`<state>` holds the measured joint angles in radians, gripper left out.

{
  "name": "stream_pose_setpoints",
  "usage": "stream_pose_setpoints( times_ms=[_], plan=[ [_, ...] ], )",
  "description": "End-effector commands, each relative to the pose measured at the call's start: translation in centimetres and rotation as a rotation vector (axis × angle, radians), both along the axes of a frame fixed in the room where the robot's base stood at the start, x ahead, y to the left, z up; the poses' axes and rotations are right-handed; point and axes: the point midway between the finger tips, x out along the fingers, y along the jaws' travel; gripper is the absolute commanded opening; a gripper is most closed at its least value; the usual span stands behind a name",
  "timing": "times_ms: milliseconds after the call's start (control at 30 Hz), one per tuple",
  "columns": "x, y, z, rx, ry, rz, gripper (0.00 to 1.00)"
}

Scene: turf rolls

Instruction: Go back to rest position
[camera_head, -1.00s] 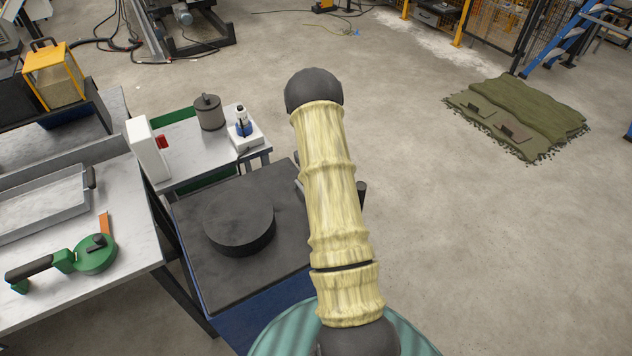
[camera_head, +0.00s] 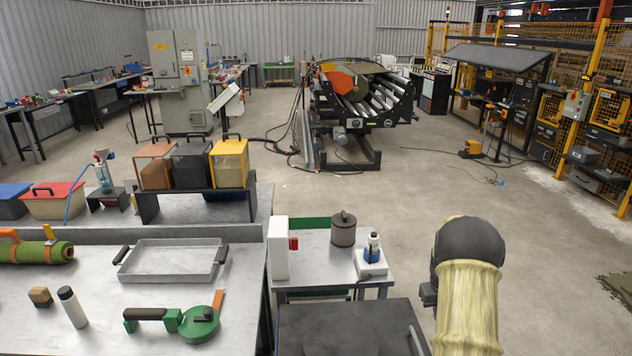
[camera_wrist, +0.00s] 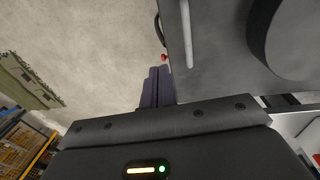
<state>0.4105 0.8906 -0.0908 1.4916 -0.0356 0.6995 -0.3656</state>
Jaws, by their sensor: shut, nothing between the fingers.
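My gripper (camera_wrist: 158,88) shows in the wrist view with its two dark fingers together and nothing between them. It hangs in the air, with bare concrete floor to its left and a dark cart top (camera_wrist: 225,55) to its right. In the head view my arm, in a yellowish sleeve, rises at the lower right, and the gripper itself is not visible there.
The dark cart (camera_head: 345,325) stands close to the left of my arm. Behind it is a small table (camera_head: 315,262) with a grey canister (camera_head: 343,229) and a white-and-blue bottle (camera_head: 373,247). A metal workbench (camera_head: 110,290) fills the left. A green turf piece (camera_wrist: 25,80) lies on the floor. Open floor lies right.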

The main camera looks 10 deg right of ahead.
Motion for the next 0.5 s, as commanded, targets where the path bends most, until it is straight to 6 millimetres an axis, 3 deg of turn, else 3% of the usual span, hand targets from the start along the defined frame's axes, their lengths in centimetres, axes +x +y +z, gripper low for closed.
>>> stream_pose_setpoints(
  times_ms=[167,267,500],
  plan=[
    [-0.6,4.0,2.9,0.009,-0.031,0.011,0.0],
    [-1.8,7.5,5.2,0.018,-0.057,0.019,0.0],
    [-6.6,15.8,9.8,0.044,-0.116,0.037,0.0]
  ],
)
